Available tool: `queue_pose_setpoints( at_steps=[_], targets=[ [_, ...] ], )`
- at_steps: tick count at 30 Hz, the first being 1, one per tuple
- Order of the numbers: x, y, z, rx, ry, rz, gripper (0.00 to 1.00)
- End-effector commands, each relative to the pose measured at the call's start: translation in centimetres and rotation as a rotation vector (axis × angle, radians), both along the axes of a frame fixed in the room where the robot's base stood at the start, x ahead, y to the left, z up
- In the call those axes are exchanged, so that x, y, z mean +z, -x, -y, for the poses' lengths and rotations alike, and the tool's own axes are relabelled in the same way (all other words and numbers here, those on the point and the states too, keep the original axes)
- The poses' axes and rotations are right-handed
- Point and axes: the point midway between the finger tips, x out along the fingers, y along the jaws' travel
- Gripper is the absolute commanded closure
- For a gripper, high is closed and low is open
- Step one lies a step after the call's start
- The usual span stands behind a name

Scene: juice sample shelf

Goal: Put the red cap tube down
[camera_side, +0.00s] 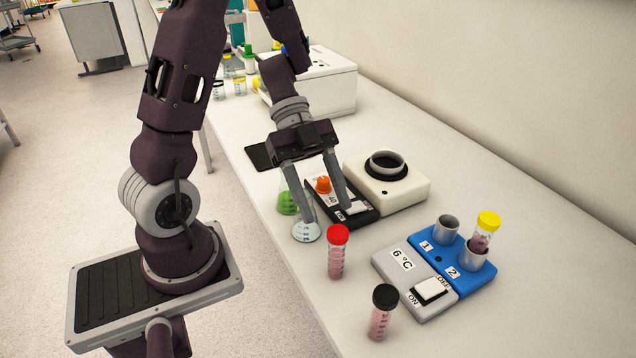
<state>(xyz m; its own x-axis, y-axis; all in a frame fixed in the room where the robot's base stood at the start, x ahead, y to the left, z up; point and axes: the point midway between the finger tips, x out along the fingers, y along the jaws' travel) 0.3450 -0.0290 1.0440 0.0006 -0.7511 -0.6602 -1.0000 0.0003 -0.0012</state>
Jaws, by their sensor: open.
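The red cap tube (336,258) holds pink liquid and stands upright on the white bench, left of the grey and blue block. My gripper (328,214) is open, its two fingers pointing down behind and above the red cap tube. No tube is visible between the fingers. From this one view I cannot tell the exact gap between fingers and cap.
A black cap tube (381,318) stands at the front. A yellow cap tube (484,236) sits in a holder of the blue block (462,277), beside the grey 6 °C unit (401,270). Flasks (306,232) and a white device (402,192) stand near the gripper.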

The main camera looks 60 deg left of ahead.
Motion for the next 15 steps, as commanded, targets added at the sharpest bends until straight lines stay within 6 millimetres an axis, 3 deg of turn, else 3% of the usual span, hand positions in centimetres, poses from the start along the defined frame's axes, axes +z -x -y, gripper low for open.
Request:
queue_pose_setpoints(
  at_steps=[4, 9, 11, 13, 15],
  targets=[
    [2.2, -0.1, -2.6, 0.003, -0.002, 0.003, 0.47],
    [3.4, -0.7, -3.6, 0.019, -0.011, 0.03, 0.47],
    [4.1, -3.3, -3.1, 0.091, -0.046, 0.139, 0.47],
    [6.5, -8.7, -2.5, 0.277, -0.121, 0.366, 0.47],
    [11.2, -13.8, -3.3, 0.564, -0.207, 0.597, 0.47]
  ],
)
